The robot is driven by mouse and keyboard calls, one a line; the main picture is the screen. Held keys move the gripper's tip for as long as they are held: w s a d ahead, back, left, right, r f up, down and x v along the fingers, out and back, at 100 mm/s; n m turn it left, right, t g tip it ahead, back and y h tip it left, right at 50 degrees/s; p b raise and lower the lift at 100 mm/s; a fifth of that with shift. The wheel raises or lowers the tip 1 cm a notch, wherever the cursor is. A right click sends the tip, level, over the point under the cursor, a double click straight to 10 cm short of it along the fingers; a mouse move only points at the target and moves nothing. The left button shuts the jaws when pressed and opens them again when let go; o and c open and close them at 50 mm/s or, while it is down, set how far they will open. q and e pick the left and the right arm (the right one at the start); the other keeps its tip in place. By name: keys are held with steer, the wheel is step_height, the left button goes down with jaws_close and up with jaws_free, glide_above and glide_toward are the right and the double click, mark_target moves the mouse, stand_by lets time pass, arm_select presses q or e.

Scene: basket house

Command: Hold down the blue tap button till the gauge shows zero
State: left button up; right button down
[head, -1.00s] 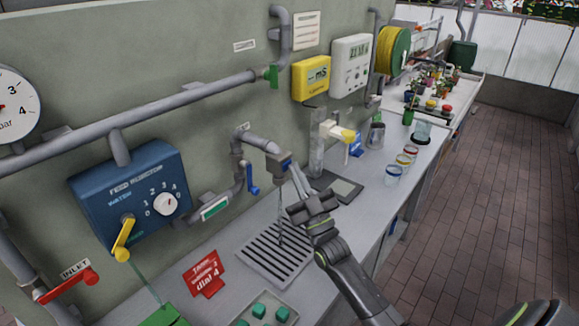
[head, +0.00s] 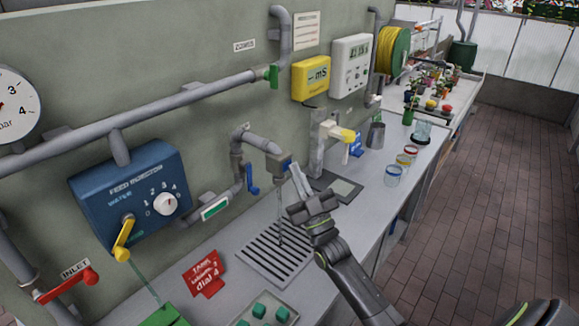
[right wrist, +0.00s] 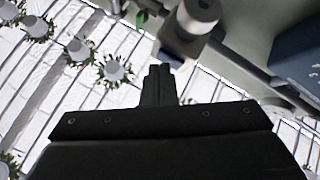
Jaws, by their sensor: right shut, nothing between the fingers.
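The blue tap button (head: 286,164) is on the front of the grey tap spout (head: 270,146), which comes from the wall pipe. A thin stream of water (head: 280,215) falls from the spout to the slotted drain. My right gripper (head: 294,166) is shut and empty, its fingertips right at the button; I cannot tell whether they touch it. In the right wrist view its closed fingers (right wrist: 160,72) point at the grey tap body (right wrist: 190,30). My left gripper is out of view.
A blue lever (head: 252,180) hangs left of the spout. The slotted drain (head: 272,255) lies below, with a red sign (head: 204,274) beside it. A blue feed box (head: 130,200) is on the wall. Glasses (head: 393,176) stand to the right.

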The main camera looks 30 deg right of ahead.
stand_by(0.4)
steer(key=shift+s+d+p, duration=0.35)
steer(key=shift+s+p, duration=0.05)
steer(key=shift+s, duration=0.4)
steer(key=s, duration=0.1)
steer(key=s+d+p, duration=0.1)
steer(key=s, duration=0.1)
steer(key=s+d+p, duration=0.1)
steer(key=shift+s, duration=0.25)
stand_by(0.3)
